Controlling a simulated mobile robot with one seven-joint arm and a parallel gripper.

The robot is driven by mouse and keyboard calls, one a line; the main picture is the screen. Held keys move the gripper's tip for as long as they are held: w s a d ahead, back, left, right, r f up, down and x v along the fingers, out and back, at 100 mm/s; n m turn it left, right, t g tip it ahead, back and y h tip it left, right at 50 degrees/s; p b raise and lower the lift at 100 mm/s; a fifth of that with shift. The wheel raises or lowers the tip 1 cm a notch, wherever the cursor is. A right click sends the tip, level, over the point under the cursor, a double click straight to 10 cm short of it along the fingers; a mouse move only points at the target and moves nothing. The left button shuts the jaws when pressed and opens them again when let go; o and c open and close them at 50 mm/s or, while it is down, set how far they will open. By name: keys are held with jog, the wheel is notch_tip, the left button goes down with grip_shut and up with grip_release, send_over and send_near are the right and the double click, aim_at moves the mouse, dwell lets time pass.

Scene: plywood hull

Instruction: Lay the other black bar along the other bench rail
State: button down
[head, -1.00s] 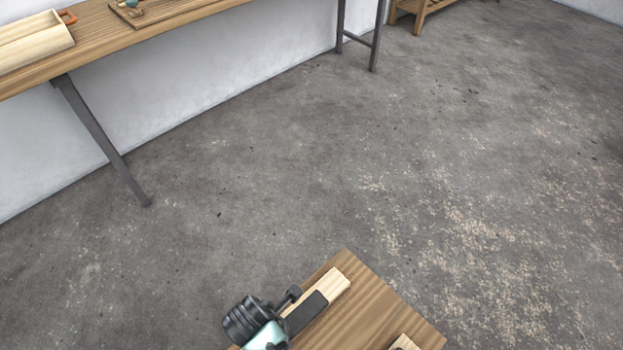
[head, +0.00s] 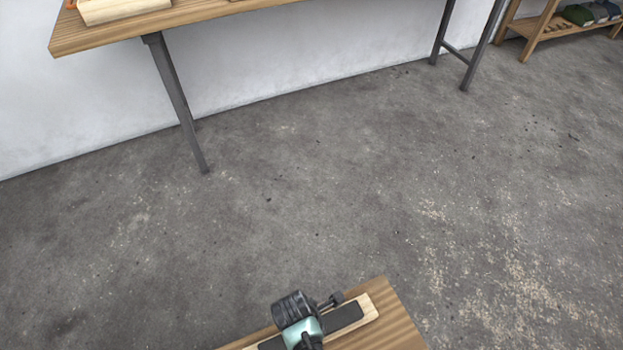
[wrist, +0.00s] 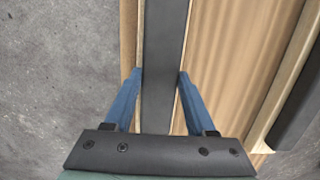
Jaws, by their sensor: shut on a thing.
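A black bar (wrist: 164,45) runs between my gripper's blue fingers (wrist: 159,76) in the wrist view. My gripper is shut on it. The bar lies lengthwise over a pale wooden bench rail (wrist: 128,45), with thin strips of the rail showing on both sides. In the head view the bar (head: 345,316) also lines up with the rail (head: 369,308), whose far end sticks out past it. Whether the bar fully rests on the rail is hard to tell. A second pale rail (wrist: 288,85) with a dark bar (wrist: 301,118) shows at the right of the wrist view.
The wooden bench top (head: 392,318) ends close beyond the rail, with open concrete floor (head: 300,220) past it. A long wall table (head: 110,35) with metal legs stands at the back left. A low shelf (head: 555,30) stands at the back right.

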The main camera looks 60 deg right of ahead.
jog(key=shift+d+f, duration=0.1)
jog(key=shift+f, duration=0.25)
jog(key=shift+f, duration=0.2)
jog(key=shift+c, duration=1.1)
grip_release()
jog(key=shift+r, duration=0.15)
notch_tip(320, 180, up, 12)
jog(key=a+p, duration=0.1)
jog(key=p, duration=0.3)
jog(key=shift+w+a+p, duration=0.3)
jog(key=shift+w, duration=0.15)
